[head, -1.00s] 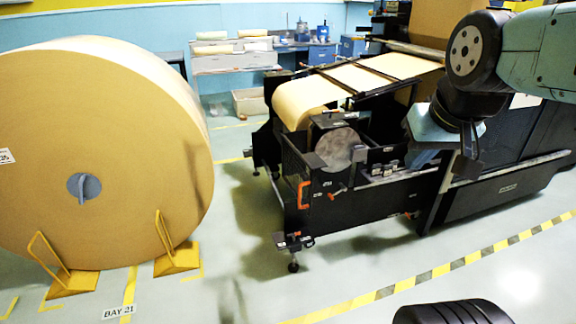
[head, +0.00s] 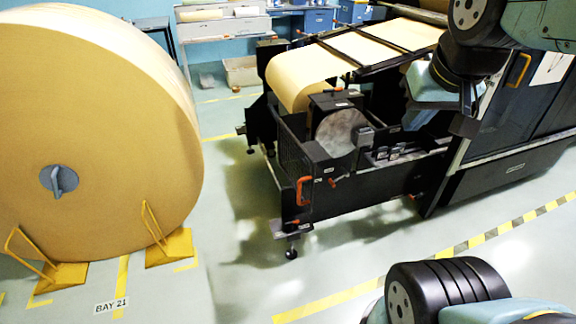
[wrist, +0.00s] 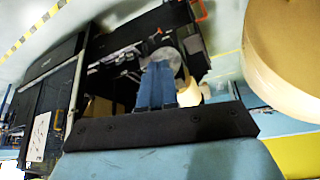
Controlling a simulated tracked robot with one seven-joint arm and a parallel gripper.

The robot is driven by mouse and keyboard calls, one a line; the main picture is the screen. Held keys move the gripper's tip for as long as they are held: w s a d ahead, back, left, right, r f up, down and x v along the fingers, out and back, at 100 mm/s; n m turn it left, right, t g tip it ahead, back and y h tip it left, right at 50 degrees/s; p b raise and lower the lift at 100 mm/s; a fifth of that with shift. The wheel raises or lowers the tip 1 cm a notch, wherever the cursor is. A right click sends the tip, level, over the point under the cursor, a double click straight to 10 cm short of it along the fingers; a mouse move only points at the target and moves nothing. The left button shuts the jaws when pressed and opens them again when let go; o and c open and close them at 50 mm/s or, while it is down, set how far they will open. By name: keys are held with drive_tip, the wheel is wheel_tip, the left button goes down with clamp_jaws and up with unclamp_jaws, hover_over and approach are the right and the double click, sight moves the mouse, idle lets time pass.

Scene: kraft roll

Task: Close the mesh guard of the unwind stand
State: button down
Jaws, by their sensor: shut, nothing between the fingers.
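The unwind stand (head: 365,195) is a black frame in the middle of the head view, with a grey round disc inside. A dark panel that looks like the mesh guard (head: 289,150) is at its left side, with an orange handle (head: 303,190) at the near corner. I cannot tell how far the guard is swung. My gripper (head: 468,125) is above the stand's right part, apart from the handle, shut and empty. In the wrist view its blue fingers (wrist: 158,68) are together, with the stand (wrist: 140,40) beyond them and the orange handle (wrist: 199,10) at the top.
A large kraft roll (head: 110,120) stands on the left, held by yellow chocks (head: 168,247). A dark machine cabinet (head: 510,120) with a yellow handle is on the right. Floor between the roll and the stand is clear. Striped tape (head: 450,252) crosses the front.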

drive_tip(key=w+a+f+m+g+h, duration=0.1)
drive_tip(key=w+a+f+m+g, duration=0.2)
drive_tip(key=w, duration=0.7)
drive_tip(key=w+a+f+m+g+h, duration=0.1)
drive_tip(key=w+a+f+m+h, duration=0.1)
drive_tip(key=w+a+f, duration=0.45)
drive_tip(key=w+a+f+m+g+h, duration=0.1)
drive_tip(key=w+a+f, duration=0.2)
drive_tip(key=w+a, duration=0.5)
drive_tip(key=w+a+f+m+h, duration=0.2)
drive_tip(key=a+f+h, duration=0.1)
drive_tip(key=a+f, duration=0.8)
drive_tip(key=s+d+f, duration=0.2)
drive_tip(key=d+f, duration=0.7)
drive_tip(key=shift+s+f, duration=0.15)
drive_tip(key=shift+s, duration=0.05)
drive_tip(key=shift+d, duration=0.15)
